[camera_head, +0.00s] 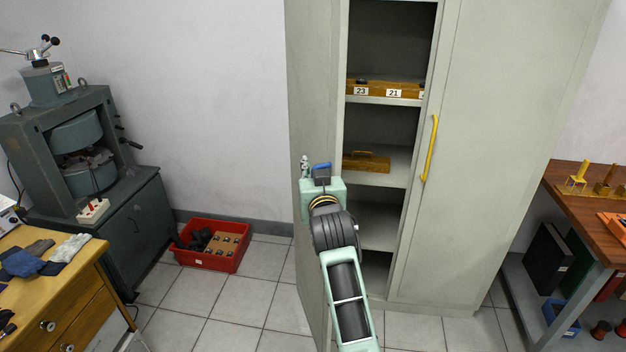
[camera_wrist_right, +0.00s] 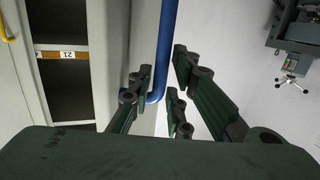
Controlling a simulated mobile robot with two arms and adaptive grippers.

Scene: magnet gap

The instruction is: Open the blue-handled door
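The blue-handled door (camera_head: 316,95) is the left door of a tall grey cabinet. It stands open towards me, seen at a steep angle, with the shelves showing to its right. Its blue handle (camera_head: 322,165) shows only as a small piece above my right gripper (camera_head: 318,172); the rest is hidden. In the right wrist view the handle (camera_wrist_right: 166,45) is a vertical bar bending in at its end. It lies between the spread fingers of my right gripper (camera_wrist_right: 160,92), which look apart, with a gap at the right finger. My left gripper is not in view.
The right cabinet door (camera_head: 480,150) with a yellow handle (camera_head: 430,148) is shut. A red crate (camera_head: 212,246) stands on the floor at the left, near a grey machine (camera_head: 75,150) and a wooden drawer desk (camera_head: 75,290). A workbench (camera_head: 590,215) is at the right. Tiled floor is free left of the door.

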